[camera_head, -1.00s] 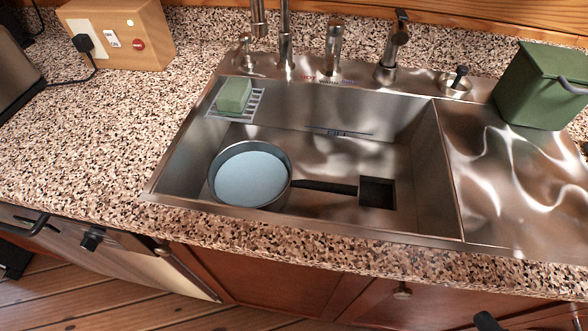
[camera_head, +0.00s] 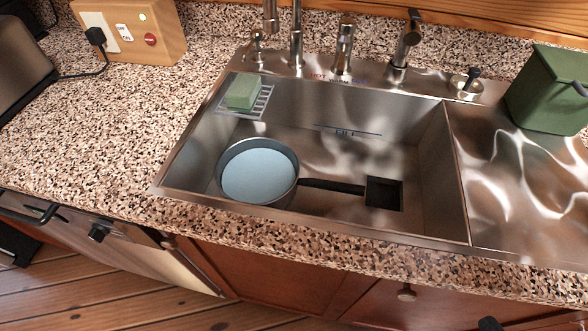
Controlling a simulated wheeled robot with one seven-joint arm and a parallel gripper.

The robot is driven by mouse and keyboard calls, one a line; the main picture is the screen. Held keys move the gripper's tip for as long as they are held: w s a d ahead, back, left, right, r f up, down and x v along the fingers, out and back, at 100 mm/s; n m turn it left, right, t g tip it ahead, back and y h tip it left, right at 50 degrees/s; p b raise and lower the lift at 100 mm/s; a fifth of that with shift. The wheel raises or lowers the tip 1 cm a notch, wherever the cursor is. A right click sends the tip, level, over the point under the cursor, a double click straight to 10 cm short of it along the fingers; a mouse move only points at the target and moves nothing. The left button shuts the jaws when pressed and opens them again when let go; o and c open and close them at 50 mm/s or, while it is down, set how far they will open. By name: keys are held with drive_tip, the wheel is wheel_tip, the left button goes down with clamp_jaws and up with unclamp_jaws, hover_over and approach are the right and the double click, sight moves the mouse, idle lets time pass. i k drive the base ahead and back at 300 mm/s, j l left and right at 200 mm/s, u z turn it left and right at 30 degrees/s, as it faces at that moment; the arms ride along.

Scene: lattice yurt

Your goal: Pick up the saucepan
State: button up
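The saucepan (camera_head: 258,174) sits in the left part of the steel sink basin (camera_head: 415,150). It is dark grey and round with a pale blue inside. Its black handle (camera_head: 332,186) points right and slightly down, ending at the dark square drain opening (camera_head: 383,193). My gripper does not show in the head view. A small dark shape at the bottom edge, right of centre, is too cut off to identify.
A green sponge (camera_head: 244,92) lies on a wire rack (camera_head: 262,103) at the basin's back left. Taps (camera_head: 345,45) stand behind the sink. A green lidded bin (camera_head: 548,90) stands on the right drainboard (camera_head: 490,170). Speckled counter (camera_head: 110,150) to the left is largely clear.

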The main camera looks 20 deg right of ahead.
sight(261, 173)
drive_tip(key=i+j+z, duration=0.15)
drive_tip(key=j, duration=0.6)
drive_tip(key=i+j+z, duration=0.2)
drive_tip(key=j, duration=0.55)
drive_tip(key=j+z, duration=0.15)
drive_tip(key=j, duration=0.55)
drive_tip(key=k+l, duration=0.1)
